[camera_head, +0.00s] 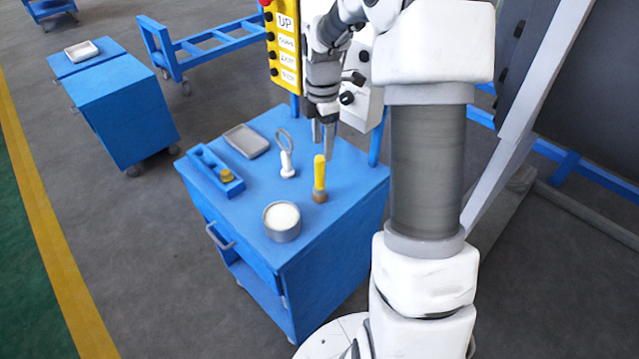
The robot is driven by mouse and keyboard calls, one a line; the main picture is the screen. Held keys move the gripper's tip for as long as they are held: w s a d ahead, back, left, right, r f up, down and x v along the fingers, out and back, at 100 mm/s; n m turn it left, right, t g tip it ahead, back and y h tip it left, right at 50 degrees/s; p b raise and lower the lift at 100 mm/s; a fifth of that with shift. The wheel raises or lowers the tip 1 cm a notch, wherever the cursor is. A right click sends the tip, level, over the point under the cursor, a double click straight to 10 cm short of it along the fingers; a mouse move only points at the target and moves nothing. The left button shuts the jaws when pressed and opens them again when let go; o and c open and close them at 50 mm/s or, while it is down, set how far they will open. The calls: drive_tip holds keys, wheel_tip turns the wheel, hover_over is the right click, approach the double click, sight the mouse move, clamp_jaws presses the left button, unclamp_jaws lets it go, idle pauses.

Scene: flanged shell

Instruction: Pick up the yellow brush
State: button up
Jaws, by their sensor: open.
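The yellow brush (319,175) stands upright on the blue cart top, its yellow handle up and its brown bristle end down. It is near the right part of the top. My gripper (322,141) points down above the cart, just above and behind the brush in the picture. Its two fingers are apart with nothing seen between them. I cannot tell the exact gap between the fingertips and the brush handle.
On the blue cart (335,203) stand a round tin with white content (282,218), a white-handled tool with a loop (287,163), a grey tray (246,141) and a blue holder (213,172) with a yellow piece. A yellow button panel (284,45) hangs behind.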

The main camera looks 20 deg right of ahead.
sight(320, 168)
wheel_tip(320, 168, down, 3)
drive_tip(key=shift+f, duration=0.15)
drive_tip(key=shift+w+a+f, duration=0.1)
drive_tip(key=shift+a+f, duration=0.05)
drive_tip(key=shift+f, duration=1.2)
drive_tip(key=shift+w+a+f, duration=0.1)
drive_tip(key=shift+a+f, duration=0.05)
drive_tip(key=shift+f, duration=1.15)
clamp_jaws()
